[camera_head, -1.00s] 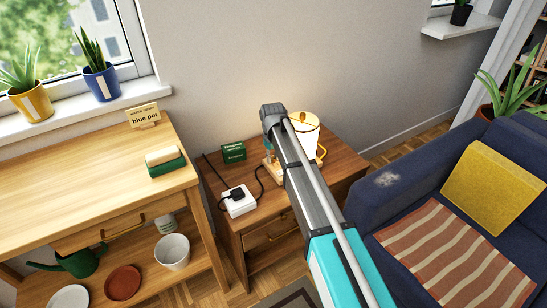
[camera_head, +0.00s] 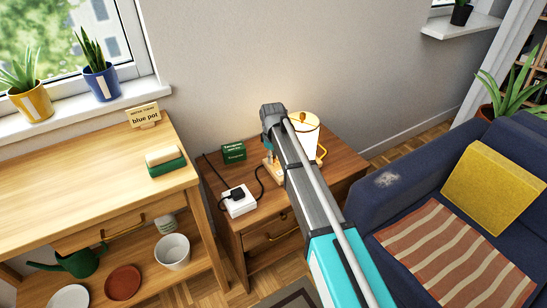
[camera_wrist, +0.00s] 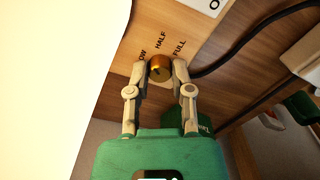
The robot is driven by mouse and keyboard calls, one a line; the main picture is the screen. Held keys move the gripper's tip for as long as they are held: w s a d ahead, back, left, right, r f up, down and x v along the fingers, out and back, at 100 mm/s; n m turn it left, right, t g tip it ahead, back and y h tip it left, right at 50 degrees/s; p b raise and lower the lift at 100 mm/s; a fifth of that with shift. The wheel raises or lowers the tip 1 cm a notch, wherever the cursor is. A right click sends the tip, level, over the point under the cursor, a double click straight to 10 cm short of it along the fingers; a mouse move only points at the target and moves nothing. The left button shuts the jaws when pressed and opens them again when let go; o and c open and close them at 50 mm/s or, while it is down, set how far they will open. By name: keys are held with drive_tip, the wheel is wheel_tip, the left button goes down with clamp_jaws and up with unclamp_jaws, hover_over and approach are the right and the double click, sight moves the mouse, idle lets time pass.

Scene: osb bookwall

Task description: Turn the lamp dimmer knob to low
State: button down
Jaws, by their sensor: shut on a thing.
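The brass dimmer knob (camera_wrist: 160,70) shows in the wrist view on a wooden panel (camera_wrist: 130,62). The words HALF and FULL are readable above and right of it; the label at its left is partly hidden by a finger and ends in "OW". My gripper (camera_wrist: 160,74) is shut on the knob, one finger on each side. A small dark mark is on the knob's face. The lit lamp (camera_head: 303,134) stands on the side table in the head view, partly behind my arm. There the knob is hidden.
The side table (camera_head: 338,173) also holds a white power strip (camera_head: 238,202) with a black plug and cord, and a green sign (camera_head: 233,152). A wooden bench (camera_head: 60,170) is at left, a blue sofa (camera_head: 390,205) at right.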

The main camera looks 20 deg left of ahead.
drive_tip(key=c, duration=0.5)
unclamp_jaws()
drive_tip(key=shift+r, duration=0.15)
